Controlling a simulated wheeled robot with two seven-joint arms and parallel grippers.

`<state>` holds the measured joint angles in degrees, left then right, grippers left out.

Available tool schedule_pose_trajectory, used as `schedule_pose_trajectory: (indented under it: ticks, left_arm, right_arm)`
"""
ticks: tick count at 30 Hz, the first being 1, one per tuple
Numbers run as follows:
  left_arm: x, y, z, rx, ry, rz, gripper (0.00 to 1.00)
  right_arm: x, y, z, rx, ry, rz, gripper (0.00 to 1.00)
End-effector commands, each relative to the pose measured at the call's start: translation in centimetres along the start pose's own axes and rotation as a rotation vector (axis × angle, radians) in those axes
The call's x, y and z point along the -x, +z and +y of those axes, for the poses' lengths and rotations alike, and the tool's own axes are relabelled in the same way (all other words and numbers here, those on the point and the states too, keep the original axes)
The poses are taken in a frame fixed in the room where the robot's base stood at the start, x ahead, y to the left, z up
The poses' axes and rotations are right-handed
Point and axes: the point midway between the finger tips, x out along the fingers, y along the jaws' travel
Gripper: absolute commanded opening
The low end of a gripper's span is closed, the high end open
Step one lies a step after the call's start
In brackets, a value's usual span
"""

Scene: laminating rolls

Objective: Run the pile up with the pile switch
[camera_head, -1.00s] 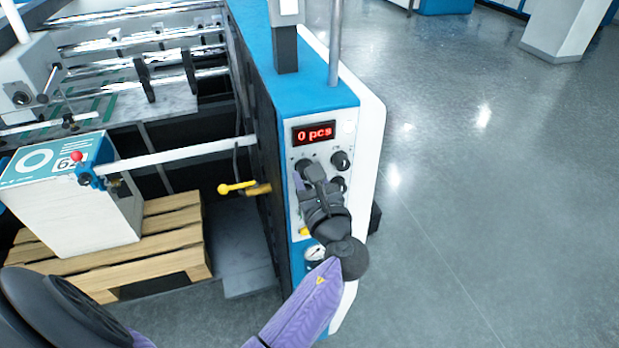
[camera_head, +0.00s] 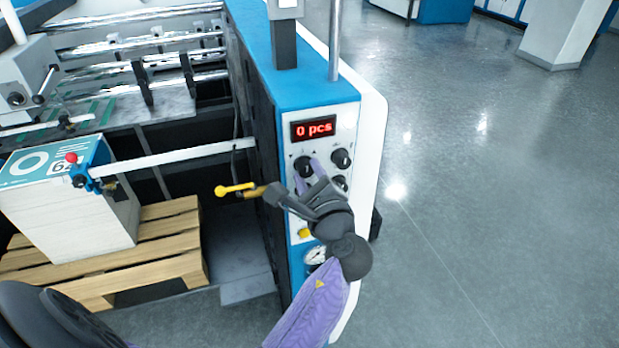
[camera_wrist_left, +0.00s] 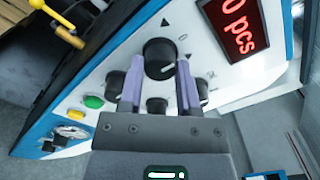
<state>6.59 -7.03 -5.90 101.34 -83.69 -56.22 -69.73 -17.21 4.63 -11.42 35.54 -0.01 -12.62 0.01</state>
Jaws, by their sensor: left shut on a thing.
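The pile switch is a black round knob (camera_head: 303,165) at the upper left of the white control panel (camera_head: 337,134), below the red "0 pcs" display. In the left wrist view the knob (camera_wrist_left: 158,56) has up and down triangles and a "0" printed around it. My left gripper (camera_head: 313,172) is at the panel, and its purple fingers (camera_wrist_left: 158,80) are shut on the knob from both sides. The pile (camera_head: 80,215), a white block with a teal printed top, stands on a wooden pallet (camera_head: 160,255). My right gripper is not in view.
Other black knobs (camera_head: 341,159) sit close to the switch; a green button (camera_wrist_left: 94,102) and a yellow one (camera_wrist_left: 76,114) are below. A yellow-handled lever (camera_head: 235,189) juts out left of the panel. The floor (camera_head: 480,220) to the right is clear.

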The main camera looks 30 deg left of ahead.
Motion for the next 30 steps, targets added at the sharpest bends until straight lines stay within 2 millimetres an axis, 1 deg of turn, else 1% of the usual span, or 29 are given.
schedule_pose_trajectory:
  ticks: [6, 18, 19, 20, 21, 23, 24, 30]
  left_arm:
    - [-0.01, 0.00, 0.02, 0.037, 0.001, 0.000, 0.00]
    - [0.00, 0.01, -0.02, 0.042, 0.000, 0.000, 0.00]
    - [0.00, 0.01, -0.02, 0.042, 0.000, 0.000, 0.46]
    - [0.00, 0.01, -0.02, 0.041, 0.000, 0.000, 0.53]
    - [0.00, 0.01, -0.02, 0.041, 0.000, 0.000, 0.61]
    - [0.00, 0.01, -0.02, 0.041, 0.000, 0.000, 0.74]
    - [0.00, 0.01, -0.02, 0.041, 0.000, 0.000, 0.78]
    - [0.00, 0.01, -0.01, 0.041, 0.000, 0.000, 0.78]
  right_arm:
    - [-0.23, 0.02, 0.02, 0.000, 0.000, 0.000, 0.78]
    - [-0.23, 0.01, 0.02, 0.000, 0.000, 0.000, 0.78]
    - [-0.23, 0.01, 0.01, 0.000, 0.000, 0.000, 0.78]
    - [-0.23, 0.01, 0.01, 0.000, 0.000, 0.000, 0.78]
    - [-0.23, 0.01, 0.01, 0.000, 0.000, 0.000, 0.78]
    - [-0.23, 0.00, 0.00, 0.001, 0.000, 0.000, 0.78]
    - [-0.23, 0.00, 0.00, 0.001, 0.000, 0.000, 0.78]
    - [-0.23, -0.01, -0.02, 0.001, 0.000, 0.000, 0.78]
